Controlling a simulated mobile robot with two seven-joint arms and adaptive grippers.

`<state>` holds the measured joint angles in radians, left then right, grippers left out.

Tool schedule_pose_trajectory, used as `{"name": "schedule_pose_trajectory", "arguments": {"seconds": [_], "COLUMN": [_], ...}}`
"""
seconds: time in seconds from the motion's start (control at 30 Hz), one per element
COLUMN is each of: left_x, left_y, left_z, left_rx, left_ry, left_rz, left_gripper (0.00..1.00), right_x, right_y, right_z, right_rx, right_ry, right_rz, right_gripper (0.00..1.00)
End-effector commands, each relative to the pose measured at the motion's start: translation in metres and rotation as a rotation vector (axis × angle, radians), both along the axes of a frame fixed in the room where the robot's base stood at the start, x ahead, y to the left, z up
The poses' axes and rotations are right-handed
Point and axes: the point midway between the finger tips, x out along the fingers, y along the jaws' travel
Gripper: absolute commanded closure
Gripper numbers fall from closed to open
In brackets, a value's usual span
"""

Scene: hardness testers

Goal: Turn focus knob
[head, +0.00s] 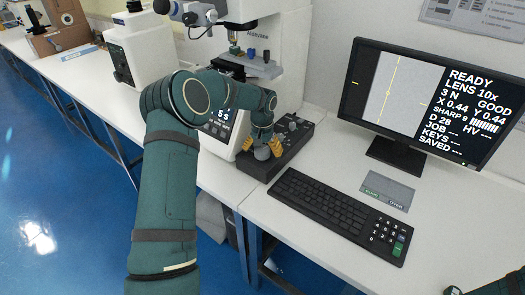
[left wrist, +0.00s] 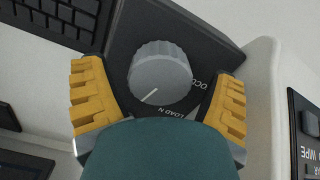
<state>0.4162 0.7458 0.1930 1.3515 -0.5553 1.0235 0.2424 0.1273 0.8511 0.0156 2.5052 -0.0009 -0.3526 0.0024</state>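A grey ribbed knob (left wrist: 160,75) with a white pointer line sits on a black control box (head: 303,133), which lies beside the hardness tester (head: 283,40). Printing next to the knob in the left wrist view includes "LOAD N"; another label is partly cut off. My left gripper (head: 262,147) is over the near end of the box. Its yellow fingers (left wrist: 160,108) stand apart on either side of the knob, with a visible gap at each side. In the head view a grey knob also shows between the fingers. Only a dark bit of my right arm shows at the bottom right.
A monitor (head: 375,140) shows READY, LENS 10x, SHARP 9 and GOOD. A black keyboard (head: 335,215) lies right of the box, with a small grey-green pad (head: 388,192) behind it. Another white tester (head: 140,50) stands at left. The table's front edge is near.

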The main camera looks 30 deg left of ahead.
Motion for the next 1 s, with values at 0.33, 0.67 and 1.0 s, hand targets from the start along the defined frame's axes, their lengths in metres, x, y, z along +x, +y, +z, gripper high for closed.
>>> {"name": "schedule_pose_trajectory", "arguments": {"seconds": [0.33, 0.67, 1.0], "left_x": [0.0, 0.001, 0.001], "left_y": [0.0, -0.001, 0.0], "left_z": [0.001, 0.002, 0.001], "left_rx": [0.0, 0.0, 0.001], "left_ry": [-0.001, -0.001, -0.003], "left_rz": [-0.003, -0.186, -0.212], "left_gripper": [0.8, 0.81, 0.81], "right_x": [0.0, -0.003, -0.003], "right_y": [0.0, 0.0, 0.0], "right_z": [0.0, 0.016, 0.015], "right_rx": [0.0, 0.001, 0.001], "right_ry": [0.0, 0.007, 0.008], "right_rz": [0.0, 0.002, 0.002], "right_gripper": [0.53, 0.53, 0.53]}}
